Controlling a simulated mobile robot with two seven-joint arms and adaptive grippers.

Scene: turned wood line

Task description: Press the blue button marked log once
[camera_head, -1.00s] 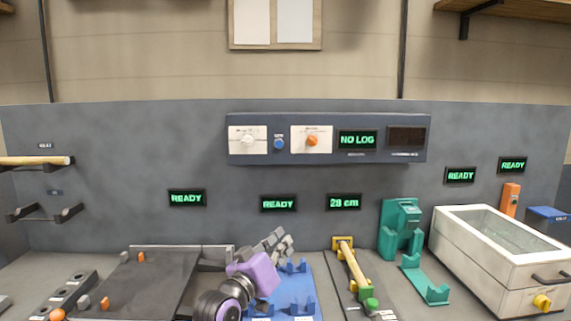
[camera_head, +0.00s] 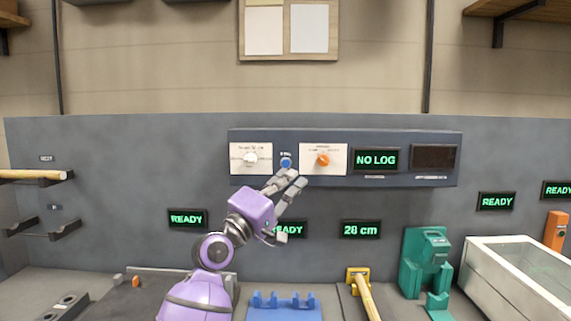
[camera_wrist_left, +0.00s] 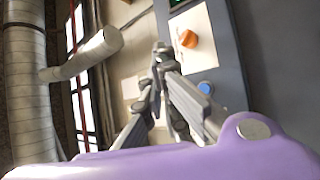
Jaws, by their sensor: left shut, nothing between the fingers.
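The blue button (camera_head: 286,162) is a small round cap on the dark panel (camera_head: 400,139), between the white plate with a white knob (camera_head: 251,158) and the plate with an orange knob (camera_head: 322,159). Its label is too small to read. My left gripper (camera_head: 290,177) is shut and empty, its fingertips just below the button in the head view; I cannot tell whether they touch it. In the left wrist view the blue button (camera_wrist_left: 206,88) shows beside the fingers, with the orange knob (camera_wrist_left: 189,39) above it. My right gripper is not in view.
The display beside the orange knob reads NO LOG (camera_head: 376,160). Below stand a blue cradle (camera_head: 284,309), a yellow-ended wooden piece (camera_head: 362,290), a green stand (camera_head: 426,262) and a white glass-topped box (camera_head: 520,280).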

